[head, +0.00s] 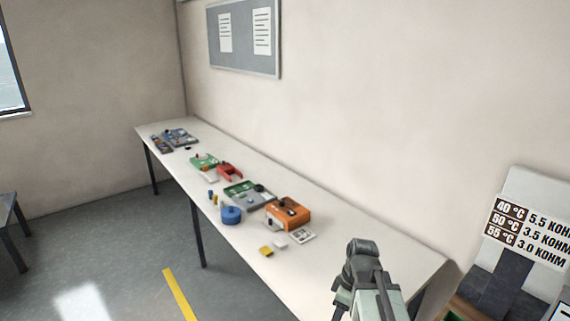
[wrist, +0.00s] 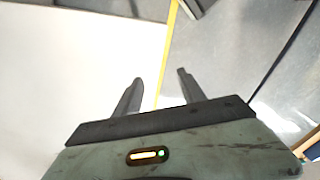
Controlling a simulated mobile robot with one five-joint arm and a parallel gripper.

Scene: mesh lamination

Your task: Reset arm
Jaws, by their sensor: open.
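My gripper (wrist: 158,88) shows in the wrist view with its two dark fingers spread apart and nothing between them. Beyond the fingers lie a pale surface on the left, a yellow strip and grey floor. In the head view my arm (head: 365,275) rises at the lower right, in front of the near end of the long white table (head: 350,232). The fingertips cannot be made out in the head view.
The table bears an orange device (head: 288,214), a blue round object (head: 231,215), a small yellow block (head: 266,251), a red item (head: 229,171) and circuit boards. A sign with temperatures (head: 525,232) stands at the right. Open floor (head: 120,250) lies left of the table.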

